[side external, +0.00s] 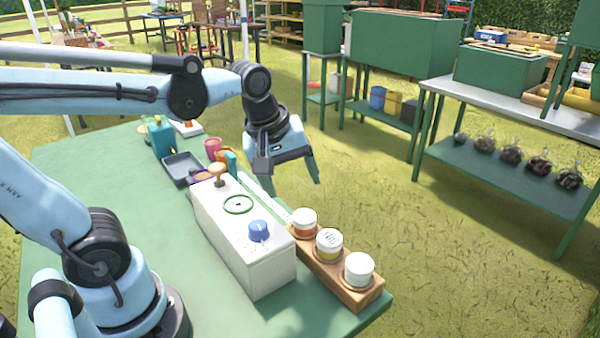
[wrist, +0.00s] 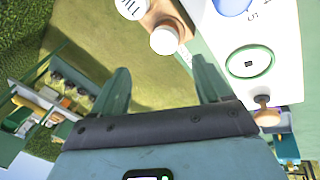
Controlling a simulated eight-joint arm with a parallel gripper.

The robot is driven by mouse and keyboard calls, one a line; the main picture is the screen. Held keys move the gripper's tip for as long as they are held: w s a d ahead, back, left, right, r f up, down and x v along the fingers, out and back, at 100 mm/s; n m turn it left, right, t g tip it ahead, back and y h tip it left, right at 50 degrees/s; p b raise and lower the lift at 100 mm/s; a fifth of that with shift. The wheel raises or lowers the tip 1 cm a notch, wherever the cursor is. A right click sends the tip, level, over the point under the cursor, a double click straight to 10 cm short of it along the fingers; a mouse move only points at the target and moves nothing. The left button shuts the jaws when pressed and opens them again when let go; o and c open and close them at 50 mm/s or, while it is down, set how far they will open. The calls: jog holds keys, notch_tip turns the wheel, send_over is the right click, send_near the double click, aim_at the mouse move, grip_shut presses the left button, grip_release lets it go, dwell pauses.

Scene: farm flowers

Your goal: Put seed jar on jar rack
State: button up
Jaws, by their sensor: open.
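A wooden jar rack (side external: 338,290) lies at the near right edge of the green table. Three small jars with white lids stand in it in a row: an orange-red jar (side external: 303,223), a yellow jar (side external: 328,244) and a pale jar (side external: 359,269). I cannot tell which one the task means. My gripper (side external: 293,182) is open and empty, up beyond the white box, apart from the rack and jars. In the wrist view its fingers (wrist: 162,88) are spread with nothing between them. Part of the rack (wrist: 170,14) and a white-lidded jar (wrist: 164,40) show past them.
A white box (side external: 246,262) with a blue knob (side external: 259,231), a green ring (side external: 238,205) and a wooden knob (side external: 217,171) stands beside the rack. A grey tray (side external: 183,168), a teal bottle (side external: 161,137) and a pink cup (side external: 212,148) are farther back. The table's left side is clear.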

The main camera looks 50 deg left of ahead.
jog(key=m+t, duration=0.1)
jog(key=m, duration=0.3)
jog(key=s+f+m+t, duration=0.1)
jog(key=m, duration=0.3)
jog(key=s+f+m+t, duration=0.1)
jog(key=m, duration=0.3)
jog(key=shift+s+d, duration=0.15)
jog(key=shift+d, duration=0.1)
